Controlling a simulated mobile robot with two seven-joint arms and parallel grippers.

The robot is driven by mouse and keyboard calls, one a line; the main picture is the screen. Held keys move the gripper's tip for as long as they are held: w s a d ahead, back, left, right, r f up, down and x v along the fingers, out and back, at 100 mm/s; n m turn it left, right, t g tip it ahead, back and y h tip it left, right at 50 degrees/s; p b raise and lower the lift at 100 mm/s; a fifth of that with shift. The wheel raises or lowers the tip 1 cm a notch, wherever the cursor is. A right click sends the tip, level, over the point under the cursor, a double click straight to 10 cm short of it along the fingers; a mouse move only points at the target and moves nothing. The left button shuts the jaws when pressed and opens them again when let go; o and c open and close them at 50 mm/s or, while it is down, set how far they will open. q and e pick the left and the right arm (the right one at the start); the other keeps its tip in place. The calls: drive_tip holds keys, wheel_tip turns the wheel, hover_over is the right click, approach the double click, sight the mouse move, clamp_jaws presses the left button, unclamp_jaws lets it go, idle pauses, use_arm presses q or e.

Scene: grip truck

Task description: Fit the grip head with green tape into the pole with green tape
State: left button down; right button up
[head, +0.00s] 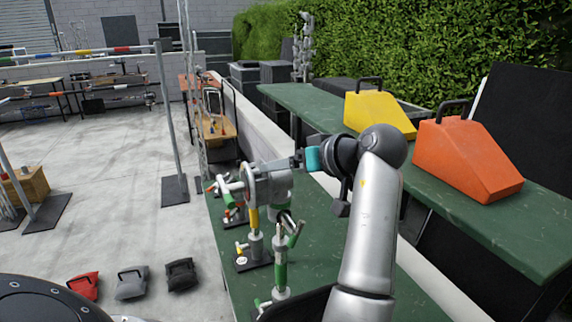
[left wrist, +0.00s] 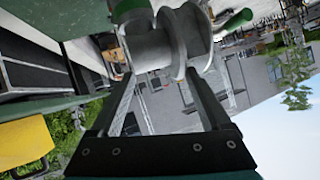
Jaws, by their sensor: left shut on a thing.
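My left gripper (head: 292,163) reaches in from the lower right over the green table and is shut on a grey grip head (head: 268,186). In the left wrist view the fingers (left wrist: 160,75) close around this grey rounded head (left wrist: 175,40). A green handle (left wrist: 236,21) sticks out beside it. A pole with green tape (head: 280,268) stands upright on the near part of the table, below and apart from the gripper. A pole with yellow tape (head: 254,222) stands just behind it, partly overlapped by the held head. My right gripper is not in view.
More poles with green and orange parts (head: 229,203) stand at the table's (head: 320,250) far left edge. A yellow wedge case (head: 378,115) and an orange one (head: 466,158) sit on a raised green bench at right. Red, grey and black bags (head: 131,284) lie on the floor at left.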

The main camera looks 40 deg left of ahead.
sight(283, 184)
use_arm(q)
drive_tip(key=shift+f, duration=0.2)
drive_tip(key=shift+f+t+b, duration=0.3)
drive_tip(key=shift+f+b, duration=0.2)
drive_tip(key=shift+f, duration=0.6)
drive_tip(key=shift+f+p, duration=0.35)
drive_tip(key=shift+p, duration=0.15)
drive_tip(key=shift+f, duration=0.15)
drive_tip(key=shift+f+b, duration=0.25)
drive_tip(key=shift+b, duration=0.15)
drive_tip(key=shift+f+b, duration=1.1)
drive_tip(key=shift+b, duration=0.05)
drive_tip(key=shift+f, duration=0.2)
